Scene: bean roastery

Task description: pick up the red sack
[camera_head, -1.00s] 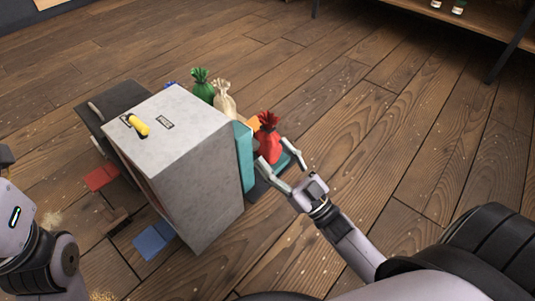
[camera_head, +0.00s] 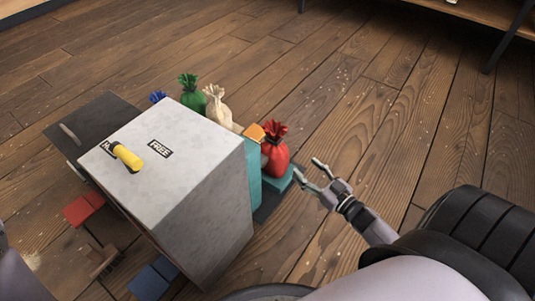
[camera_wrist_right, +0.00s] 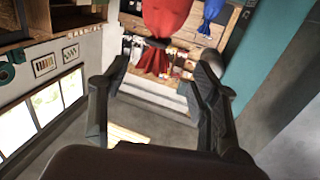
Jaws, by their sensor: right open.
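The red sack (camera_head: 276,155), tied at the top, stands upright on a teal block (camera_head: 277,184) beside the grey cabinet. My right gripper (camera_head: 308,168) is open and empty, just right of the sack and apart from it in the head view. In the right wrist view, the red sack (camera_wrist_right: 168,18) is at the top, beyond the open right gripper (camera_wrist_right: 160,72), and is cut off by the picture edge. My left gripper is not in view.
A grey cabinet (camera_head: 205,190) with a yellow-handled item (camera_head: 127,157) on top stands left of the sack. A green sack (camera_head: 194,97), a cream sack (camera_head: 218,110) and part of a blue sack (camera_head: 157,97) are behind it. Wood floor to the right is clear.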

